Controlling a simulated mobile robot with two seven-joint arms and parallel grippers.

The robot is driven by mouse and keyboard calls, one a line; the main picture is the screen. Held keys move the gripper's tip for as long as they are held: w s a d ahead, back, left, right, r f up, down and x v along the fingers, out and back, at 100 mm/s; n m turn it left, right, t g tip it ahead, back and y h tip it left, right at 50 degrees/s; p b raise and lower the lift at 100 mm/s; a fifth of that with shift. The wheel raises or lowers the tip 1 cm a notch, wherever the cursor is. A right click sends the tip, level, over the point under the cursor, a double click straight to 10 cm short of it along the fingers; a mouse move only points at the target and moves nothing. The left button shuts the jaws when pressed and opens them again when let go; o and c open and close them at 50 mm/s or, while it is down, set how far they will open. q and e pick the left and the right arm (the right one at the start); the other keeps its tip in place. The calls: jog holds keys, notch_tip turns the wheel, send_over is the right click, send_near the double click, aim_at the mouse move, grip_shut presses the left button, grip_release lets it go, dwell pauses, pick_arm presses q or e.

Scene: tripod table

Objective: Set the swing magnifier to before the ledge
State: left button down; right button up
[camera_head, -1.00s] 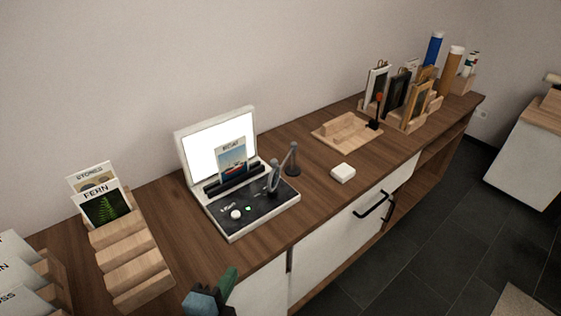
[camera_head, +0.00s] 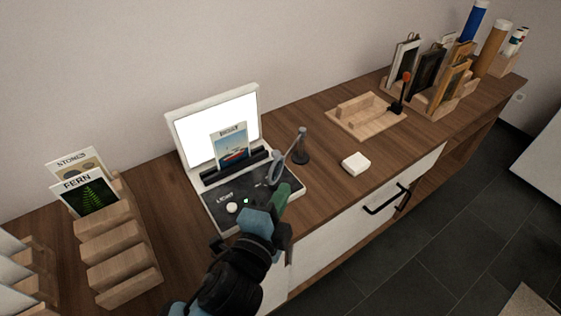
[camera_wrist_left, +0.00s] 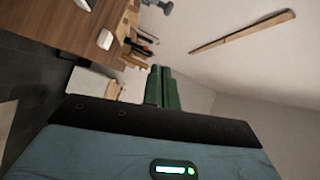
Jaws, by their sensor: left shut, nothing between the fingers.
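The swing magnifier (camera_head: 301,150) is a dark grey post with an arm and a ring lens (camera_head: 276,168). The post stands at the right side of the white light box (camera_head: 219,231), and the lens reaches left over its dark panel, in front of the right end of the black ledge (camera_head: 216,178). A boat card (camera_head: 231,148) stands in the ledge. My left gripper (camera_head: 287,190) is over the panel's front right corner, close to the lens; contact cannot be told. Its green fingers (camera_wrist_left: 162,88) are shut and empty in the left wrist view. My right gripper is not in view.
A white block (camera_head: 355,162) lies right of the box. A wooden tray (camera_head: 366,113) and a rack of frames (camera_head: 436,105) stand farther right. A stepped wooden stand (camera_head: 117,250) with cards is at left. The drawer handle (camera_head: 385,202) sticks out below the table edge.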

aim_at(280, 163)
pick_arm(q)
jog(key=shift+w+a+f, duration=0.1)
jog(key=shift+w+f, duration=0.1)
jog(key=shift+w, duration=1.4)
jog(key=shift+w+a+f, duration=0.1)
jog(key=shift+w+f, duration=0.15)
jog(key=shift+w, duration=1.35)
jog(key=shift+w+a+f, duration=0.1)
jog(key=shift+w+f, duration=0.1)
jog(key=shift+w, duration=1.4)
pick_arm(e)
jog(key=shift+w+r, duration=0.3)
pick_arm(q)
jog(key=shift+w, duration=0.1)
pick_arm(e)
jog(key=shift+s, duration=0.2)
